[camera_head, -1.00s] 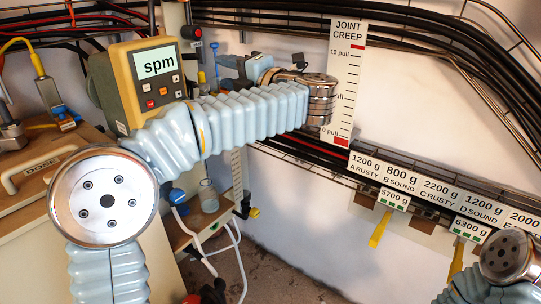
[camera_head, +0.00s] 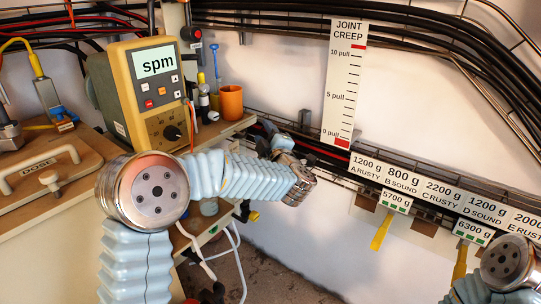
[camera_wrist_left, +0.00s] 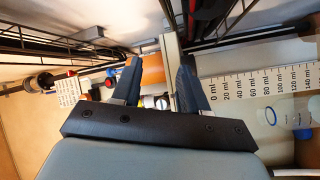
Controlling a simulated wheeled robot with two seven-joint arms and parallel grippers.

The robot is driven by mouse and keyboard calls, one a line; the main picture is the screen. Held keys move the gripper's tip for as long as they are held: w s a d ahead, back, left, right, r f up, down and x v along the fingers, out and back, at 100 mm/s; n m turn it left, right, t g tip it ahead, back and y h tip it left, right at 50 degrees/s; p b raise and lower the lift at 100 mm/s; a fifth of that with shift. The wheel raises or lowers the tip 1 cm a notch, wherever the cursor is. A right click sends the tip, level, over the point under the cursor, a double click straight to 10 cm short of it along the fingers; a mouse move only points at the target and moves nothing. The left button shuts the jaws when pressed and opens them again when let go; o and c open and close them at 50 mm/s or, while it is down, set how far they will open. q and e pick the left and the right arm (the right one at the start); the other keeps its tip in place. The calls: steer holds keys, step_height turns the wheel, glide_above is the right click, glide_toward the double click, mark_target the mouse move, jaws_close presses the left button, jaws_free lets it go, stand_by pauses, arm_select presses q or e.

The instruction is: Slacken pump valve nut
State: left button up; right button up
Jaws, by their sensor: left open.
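I cannot pick out the pump valve nut for certain in either view. The yellow meter (camera_head: 155,85) reading "spm" stands at upper left in the head view, with a black knob (camera_head: 172,132) on its lower front. My left gripper (camera_head: 277,146) is right of the meter and lower, below the shelf edge, mostly hidden behind its own wrist. In the left wrist view its two dark fingers (camera_wrist_left: 158,64) are apart with nothing held. Beyond them are an orange cup (camera_wrist_left: 153,75) and a small white bottle with a yellow band (camera_wrist_left: 156,102). My right gripper is out of view.
The orange cup (camera_head: 231,102) and small bottles stand on a wooden shelf (camera_head: 225,130). A "JOINT CREEP" scale (camera_head: 345,80) and weight labels (camera_head: 440,195) are on the wall. Black cables (camera_head: 290,12) run above. A wooden "DOSE" lid (camera_head: 45,170) is at left.

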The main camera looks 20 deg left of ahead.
arm_select(q)
step_height(320, 180, down, 6)
steer(key=d+m+h, duration=0.1)
steer(key=m+h, duration=0.1)
steer(key=m, duration=0.1)
steer(key=shift+w+f+t+h, duration=0.2)
steer(key=shift+w+t+h, duration=0.1)
steer(key=shift+w, duration=0.15)
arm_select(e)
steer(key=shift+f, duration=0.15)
arm_select(q)
steer(key=shift+d, duration=0.1)
steer(key=shift+c, duration=0.2)
